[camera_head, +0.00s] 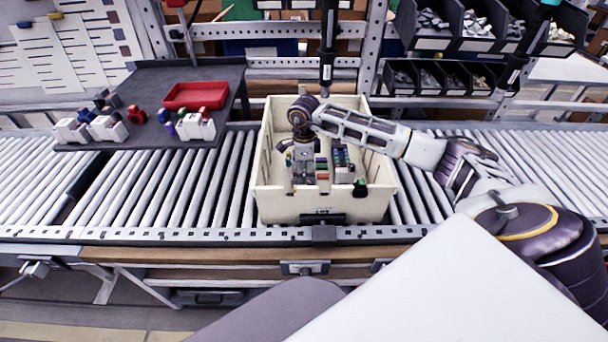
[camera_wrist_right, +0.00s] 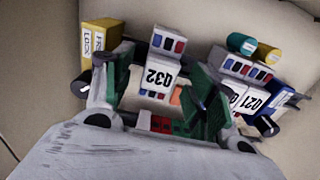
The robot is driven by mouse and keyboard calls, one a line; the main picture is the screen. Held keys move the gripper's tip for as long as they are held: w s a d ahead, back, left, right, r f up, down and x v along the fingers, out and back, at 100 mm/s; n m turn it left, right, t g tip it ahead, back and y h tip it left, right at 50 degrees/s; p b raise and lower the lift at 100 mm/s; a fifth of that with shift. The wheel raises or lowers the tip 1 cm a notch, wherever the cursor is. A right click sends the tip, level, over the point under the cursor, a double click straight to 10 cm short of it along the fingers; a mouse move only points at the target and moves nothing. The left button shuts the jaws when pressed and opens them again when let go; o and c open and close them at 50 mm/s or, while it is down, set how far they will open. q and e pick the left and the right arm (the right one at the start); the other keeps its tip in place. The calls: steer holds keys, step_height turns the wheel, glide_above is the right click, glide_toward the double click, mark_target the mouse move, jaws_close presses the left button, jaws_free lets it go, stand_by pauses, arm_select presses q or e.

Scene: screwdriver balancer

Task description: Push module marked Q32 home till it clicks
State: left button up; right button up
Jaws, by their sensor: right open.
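The module marked Q32 (camera_wrist_right: 160,72) is white with red and blue squares. In the right wrist view it shows between the two green-padded fingers of my right gripper (camera_wrist_right: 164,92). The fingers are apart, and I cannot tell whether either touches it. Its lower part is partly hidden. In the head view my right gripper (camera_head: 303,174) points down into the cream crate (camera_head: 278,205). The module cannot be picked out there. My left gripper is out of view.
A module marked Q21 (camera_wrist_right: 257,102) stands to the right, near teal and yellow cylinders. A yellow block (camera_wrist_right: 100,36) with lettering is at left. The crate sits on a roller conveyor (camera_head: 215,180). A red tray (camera_head: 196,96) lies on the dark side table (camera_head: 150,80).

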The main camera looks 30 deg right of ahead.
steer(key=shift+r, duration=2.6)
